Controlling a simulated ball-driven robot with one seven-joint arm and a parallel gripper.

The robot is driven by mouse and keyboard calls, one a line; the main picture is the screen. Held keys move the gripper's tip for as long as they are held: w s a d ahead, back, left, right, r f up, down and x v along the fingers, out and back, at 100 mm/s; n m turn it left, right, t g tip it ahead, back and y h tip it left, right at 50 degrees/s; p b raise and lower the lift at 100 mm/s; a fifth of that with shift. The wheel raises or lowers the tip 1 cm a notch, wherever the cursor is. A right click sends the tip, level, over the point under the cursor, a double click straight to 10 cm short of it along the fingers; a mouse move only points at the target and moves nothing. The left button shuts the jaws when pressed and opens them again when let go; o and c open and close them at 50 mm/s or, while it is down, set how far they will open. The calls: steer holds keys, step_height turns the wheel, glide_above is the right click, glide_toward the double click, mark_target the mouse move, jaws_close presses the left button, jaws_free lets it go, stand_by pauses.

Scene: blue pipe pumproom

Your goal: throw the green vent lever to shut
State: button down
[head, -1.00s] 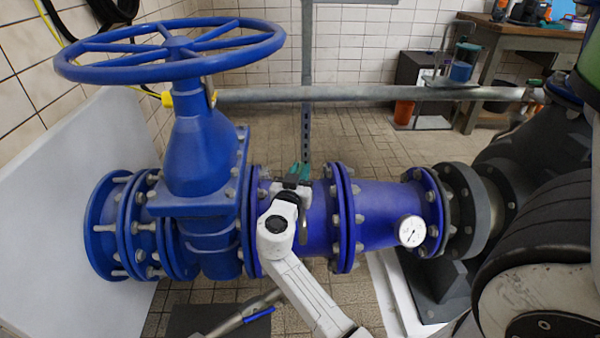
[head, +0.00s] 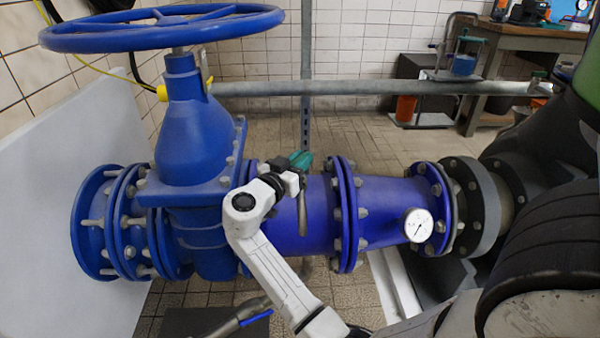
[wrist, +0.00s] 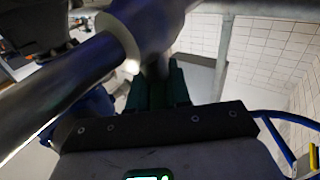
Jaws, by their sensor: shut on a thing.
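My white arm ends at my gripper (head: 301,160), above the blue pipe near its middle flange. Its teal-green fingers are close together; in the wrist view the dark green fingers (wrist: 157,88) meet a dark, rounded part. A thin grey handle-like piece (head: 302,213) hangs down beside the gripper, in front of the blue pipe. The green vent lever cannot be told apart clearly from the green fingers, and what lies between the fingertips is mostly hidden. A thick dark rod (wrist: 60,95) with a pale collar crosses the left of the wrist view.
A large blue valve with a handwheel (head: 165,28) stands at the left. A pressure gauge (head: 418,225) sits on the blue pipe to the right. A grey horizontal pipe (head: 400,88) runs behind. A small blue-handled lever (head: 256,317) lies low in front. A workbench (head: 530,38) stands far back.

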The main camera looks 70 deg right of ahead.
steer(key=shift+s+f+m+g+y+b, duration=0.1)
steer(key=shift+f+m+g+y+b, duration=0.25)
steer(key=shift+g+b, duration=0.35)
steer(key=shift+f+m+g+y+b, duration=0.15)
steer(key=shift+m+g+b, duration=0.35)
steer(key=shift+g, duration=0.3)
steer(key=shift+r, duration=0.1)
steer(key=c, duration=1.2)
jaws_free()
steer(key=shift+o, duration=0.2)
steer(key=shift+r, duration=0.1)
steer(key=shift+a, duration=0.1)
steer(key=p+v, duration=0.1)
steer(key=v, duration=0.9)
steer(key=shift+w+a+p, duration=0.2)
steer(key=shift+a+p, duration=0.1)
steer(key=shift+a, duration=0.05)
